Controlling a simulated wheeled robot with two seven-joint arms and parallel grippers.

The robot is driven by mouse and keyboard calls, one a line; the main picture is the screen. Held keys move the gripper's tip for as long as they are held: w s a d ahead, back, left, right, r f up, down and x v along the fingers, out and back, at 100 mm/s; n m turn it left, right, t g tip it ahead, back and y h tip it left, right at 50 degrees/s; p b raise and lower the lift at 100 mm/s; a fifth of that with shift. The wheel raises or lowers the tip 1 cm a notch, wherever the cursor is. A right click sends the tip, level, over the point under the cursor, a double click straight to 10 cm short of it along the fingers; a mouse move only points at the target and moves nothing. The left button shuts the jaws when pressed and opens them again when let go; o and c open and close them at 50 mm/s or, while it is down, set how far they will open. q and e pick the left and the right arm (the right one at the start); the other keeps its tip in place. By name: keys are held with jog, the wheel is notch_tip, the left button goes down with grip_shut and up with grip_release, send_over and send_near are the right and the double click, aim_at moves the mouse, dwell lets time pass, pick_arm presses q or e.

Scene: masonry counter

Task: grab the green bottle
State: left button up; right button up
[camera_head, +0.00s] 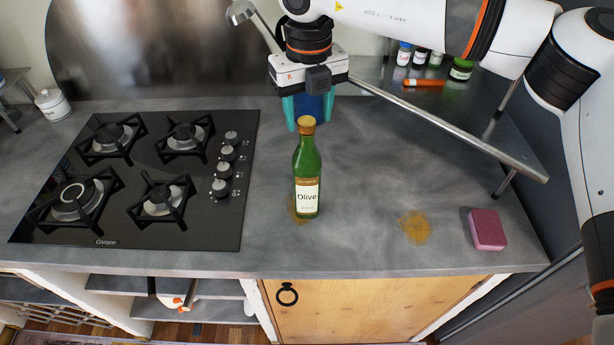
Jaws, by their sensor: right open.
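The green bottle (307,166) stands upright on the grey counter, right of the stove. It has a brown cap and a white label reading "Olive". My right gripper (309,112) points down above and behind the bottle, its teal fingers open on either side of the cap's line of sight. The bottle's cap overlaps the gap between the fingers in the picture; contact cannot be made out. A dark blue object (315,101) shows partly between the fingers, mostly hidden. My left gripper is not in view.
A black gas stove (140,218) fills the left of the counter (355,185). A pink sponge (487,229) lies at the right, near yellow-brown stains (415,227). The counter right of the bottle is mostly clear.

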aim_at(307, 121)
notch_tip(307, 121, down, 4)
jog(key=p, duration=0.2)
jog(key=shift+w+a+f+p, duration=0.15)
jog(key=shift+f+p, duration=0.05)
jog(key=shift+p, duration=0.1)
jog(key=shift+f, duration=0.35)
grip_shut()
jog(key=shift+r, duration=0.15)
dwell(0.6)
